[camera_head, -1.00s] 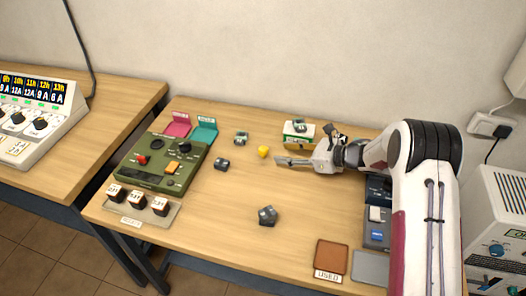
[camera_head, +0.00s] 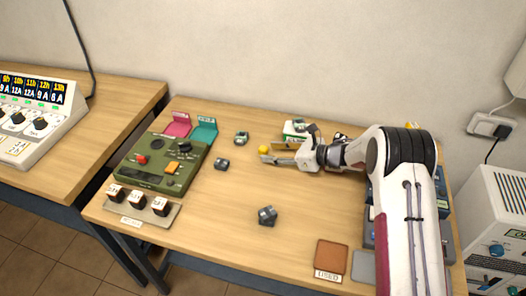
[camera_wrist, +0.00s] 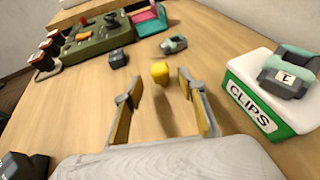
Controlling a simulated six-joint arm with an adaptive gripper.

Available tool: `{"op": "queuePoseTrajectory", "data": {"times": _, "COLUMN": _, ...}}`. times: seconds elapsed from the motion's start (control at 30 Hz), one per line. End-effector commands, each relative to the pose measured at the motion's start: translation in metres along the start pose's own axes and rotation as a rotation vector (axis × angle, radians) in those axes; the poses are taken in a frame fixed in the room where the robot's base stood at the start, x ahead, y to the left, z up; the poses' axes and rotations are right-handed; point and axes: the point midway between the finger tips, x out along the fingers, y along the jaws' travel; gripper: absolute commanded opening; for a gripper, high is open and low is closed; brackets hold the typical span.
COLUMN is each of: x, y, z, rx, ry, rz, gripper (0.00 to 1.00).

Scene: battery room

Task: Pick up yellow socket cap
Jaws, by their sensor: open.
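The yellow socket cap (camera_head: 264,149) lies on the wooden table, left of the clips box. In the wrist view the cap (camera_wrist: 160,72) sits just beyond the fingertips, roughly between their lines. My gripper (camera_head: 266,154) is open and low over the table, its fingers pointing left at the cap. In the wrist view the two yellow-padded fingers of my gripper (camera_wrist: 156,86) stand apart with nothing between them. The cap shows no clear contact with either finger.
The white and green clips box (camera_wrist: 250,100) with a grey clip on top stands close to the right finger. A grey clip (camera_head: 241,138) and a dark block (camera_head: 222,164) lie left of the cap. A green device (camera_head: 165,165) stands further left. A dark block (camera_head: 267,216) lies in front.

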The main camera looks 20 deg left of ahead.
Motion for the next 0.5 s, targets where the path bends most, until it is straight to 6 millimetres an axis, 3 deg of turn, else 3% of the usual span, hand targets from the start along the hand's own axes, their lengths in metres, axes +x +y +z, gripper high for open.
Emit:
{"op": "queuePoseTrajectory", "data": {"times": 0.23, "x": 0.028, "y": 0.0, "z": -0.003, "rx": 0.001, "ry": 0.0, "rz": 0.001, "gripper": 0.4}}
{"op": "queuePoseTrajectory", "data": {"times": 0.5, "x": 0.039, "y": -0.001, "z": -0.003, "rx": 0.001, "ry": 0.0, "rz": -0.001, "gripper": 0.4}}
